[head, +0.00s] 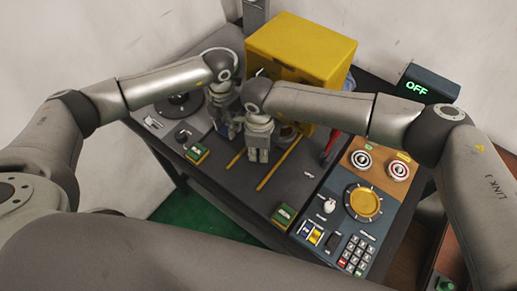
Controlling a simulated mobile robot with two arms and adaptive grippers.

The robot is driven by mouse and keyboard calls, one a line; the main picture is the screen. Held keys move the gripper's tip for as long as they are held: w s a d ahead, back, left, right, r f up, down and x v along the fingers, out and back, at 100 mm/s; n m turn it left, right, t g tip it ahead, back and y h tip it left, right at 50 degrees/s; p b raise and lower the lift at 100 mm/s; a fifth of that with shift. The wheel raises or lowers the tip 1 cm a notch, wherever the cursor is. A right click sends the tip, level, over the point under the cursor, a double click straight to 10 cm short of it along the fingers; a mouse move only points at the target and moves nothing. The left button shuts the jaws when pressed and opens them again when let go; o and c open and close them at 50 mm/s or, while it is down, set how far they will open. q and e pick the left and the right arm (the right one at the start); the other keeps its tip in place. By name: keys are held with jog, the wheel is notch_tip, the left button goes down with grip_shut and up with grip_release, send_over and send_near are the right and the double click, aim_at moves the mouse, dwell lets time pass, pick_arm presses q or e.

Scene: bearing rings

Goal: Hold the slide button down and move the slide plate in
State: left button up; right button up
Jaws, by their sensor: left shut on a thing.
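My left gripper (230,130) is low over the dark bench, near the far end of the left yellow rail (236,158). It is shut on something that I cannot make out. My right gripper (259,156) points down between the two yellow rails, nearer the camera, its fingers together with nothing visible between them. The right yellow rail (277,165) runs beside it. I cannot make out the slide plate; the arms and grippers cover much of that area. Small green-topped boxes stand at the left (197,153) and front (283,215); I cannot tell which thing is the slide button.
A large yellow box (302,50) stands behind the grippers. At the right is a control panel with a yellow dial (363,202), a keypad (355,252) and two round gauges. The bench front between the green-topped boxes is clear.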

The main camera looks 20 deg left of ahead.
pick_arm(q)
jog(key=shift+w+r, duration=0.1)
pick_arm(e)
jog(key=o, duration=0.4)
jog(key=shift+w, duration=0.15)
notch_tip(320, 180, up, 12)
jog(key=shift+s, duration=0.2)
jog(key=shift+d, duration=0.1)
pick_arm(q)
jog(key=o, duration=1.1)
jog(key=shift+c, duration=0.2)
